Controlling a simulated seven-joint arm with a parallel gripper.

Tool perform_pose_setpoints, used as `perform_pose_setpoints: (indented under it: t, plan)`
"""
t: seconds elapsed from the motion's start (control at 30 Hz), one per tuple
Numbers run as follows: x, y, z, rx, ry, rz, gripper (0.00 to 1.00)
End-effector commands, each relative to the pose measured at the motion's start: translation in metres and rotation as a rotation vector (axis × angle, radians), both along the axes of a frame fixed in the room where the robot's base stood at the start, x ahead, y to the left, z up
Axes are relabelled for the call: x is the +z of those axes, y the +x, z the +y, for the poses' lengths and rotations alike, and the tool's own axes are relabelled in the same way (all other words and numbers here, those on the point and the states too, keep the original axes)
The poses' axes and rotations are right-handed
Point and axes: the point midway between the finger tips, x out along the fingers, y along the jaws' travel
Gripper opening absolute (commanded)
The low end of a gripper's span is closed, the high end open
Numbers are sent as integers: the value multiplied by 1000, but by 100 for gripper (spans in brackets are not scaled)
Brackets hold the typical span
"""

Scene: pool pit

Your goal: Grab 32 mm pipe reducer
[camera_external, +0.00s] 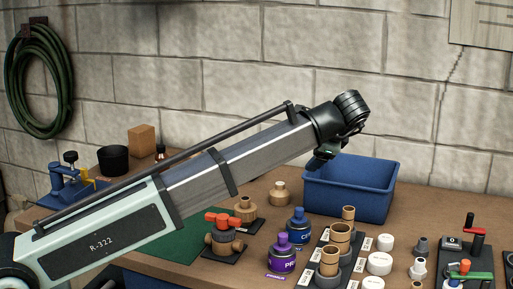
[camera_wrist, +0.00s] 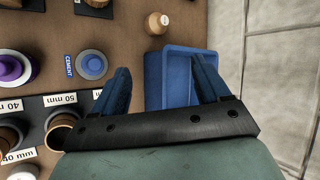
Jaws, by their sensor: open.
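No 32 mm marking is readable, so I cannot tell which fitting is the 32 mm pipe reducer. Tan pipe pieces stand in a dark labelled rack, at the back (camera_external: 348,213), middle (camera_external: 340,233) and front (camera_external: 329,262). Small grey fittings (camera_external: 420,245) stand to the right, beyond white rings. In the wrist view, a tan piece (camera_wrist: 62,124) stands beside a 50 mm label (camera_wrist: 60,99). My gripper (camera_wrist: 161,65) is open and empty, its blue fingers apart above the blue bin. In the external view my gripper (camera_external: 321,157) is small and dark, partly hidden by my wrist.
The blue bin (camera_external: 350,198) stands at the back, against the wall side. Purple (camera_external: 282,257) and blue (camera_external: 297,228) cans stand left of the rack. White rings (camera_external: 379,263) lie to its right. A valve with red handles (camera_external: 477,232) stands at far right.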

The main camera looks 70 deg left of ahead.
Motion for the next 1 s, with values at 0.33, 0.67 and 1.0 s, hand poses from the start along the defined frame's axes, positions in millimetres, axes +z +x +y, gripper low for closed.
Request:
perform_pose_setpoints:
  t: [0.33, 0.67, 1.0]
  plan:
    - [-29, -40, 123, 459, -190, -233, 76]
    - [-48, -93, 222, 925, -331, -438, 76]
    - [-61, -160, 310, 1431, -443, -625, 76]
